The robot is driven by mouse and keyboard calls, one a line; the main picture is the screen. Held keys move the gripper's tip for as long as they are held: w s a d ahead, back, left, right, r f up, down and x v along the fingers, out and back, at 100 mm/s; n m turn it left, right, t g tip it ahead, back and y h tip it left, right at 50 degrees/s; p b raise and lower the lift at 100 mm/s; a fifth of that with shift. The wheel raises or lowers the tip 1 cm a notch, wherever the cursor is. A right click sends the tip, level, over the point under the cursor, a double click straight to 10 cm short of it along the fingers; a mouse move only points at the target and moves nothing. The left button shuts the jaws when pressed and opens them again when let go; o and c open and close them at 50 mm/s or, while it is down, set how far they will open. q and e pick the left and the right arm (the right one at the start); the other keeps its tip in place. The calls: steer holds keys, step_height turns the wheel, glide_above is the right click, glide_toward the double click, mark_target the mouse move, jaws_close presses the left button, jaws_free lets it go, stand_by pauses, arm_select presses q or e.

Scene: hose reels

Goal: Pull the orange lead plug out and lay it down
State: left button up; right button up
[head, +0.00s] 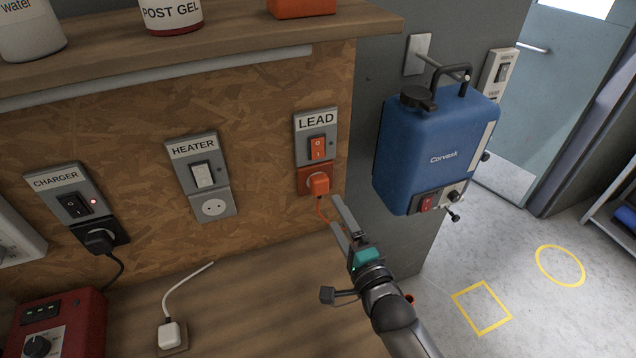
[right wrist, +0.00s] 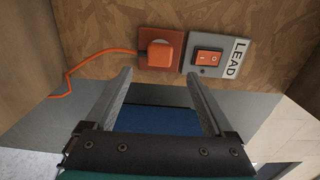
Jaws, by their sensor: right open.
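The orange lead plug (head: 318,184) sits in the orange socket (head: 306,190) below the LEAD switch panel (head: 317,136) on the chipboard wall. It also shows in the right wrist view (right wrist: 162,53), with its orange cord (right wrist: 82,68) running off to the left. My right gripper (head: 337,216) is open and empty, just below and in front of the plug. In the right wrist view, its two fingers (right wrist: 158,75) reach toward the plug and stay apart from it. The orange LEAD rocker switch (head: 317,148) is above the socket. My left gripper is not in view.
A white plug (head: 171,335) with a cord lies on the wooden counter (head: 260,290). A black plug (head: 100,240) is in the CHARGER socket; the HEATER socket (head: 214,207) is empty. A blue tank (head: 436,147) hangs right of my right gripper. A shelf (head: 200,50) overhangs above.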

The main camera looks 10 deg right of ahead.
mark_target(322, 189)
steer(key=w+b, duration=0.2)
steer(key=w, duration=0.1)
steer(key=w+a+b, duration=0.1)
steer(key=w, duration=0.3)
steer(key=shift+w+a+b, duration=0.2)
steer(key=shift+b, duration=0.15)
steer(key=shift+w+a+b, duration=0.2)
steer(key=shift+w+b, duration=0.1)
steer(key=shift+w, duration=0.5)
arm_select(q)
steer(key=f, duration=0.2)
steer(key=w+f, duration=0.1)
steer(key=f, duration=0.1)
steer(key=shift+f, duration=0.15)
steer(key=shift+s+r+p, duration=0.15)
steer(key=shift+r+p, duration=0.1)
steer(key=shift+p, duration=0.05)
arm_select(e)
steer(key=shift+c, duration=0.4)
jaws_close()
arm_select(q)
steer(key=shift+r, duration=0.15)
arm_select(e)
steer(key=shift+s, duration=0.1)
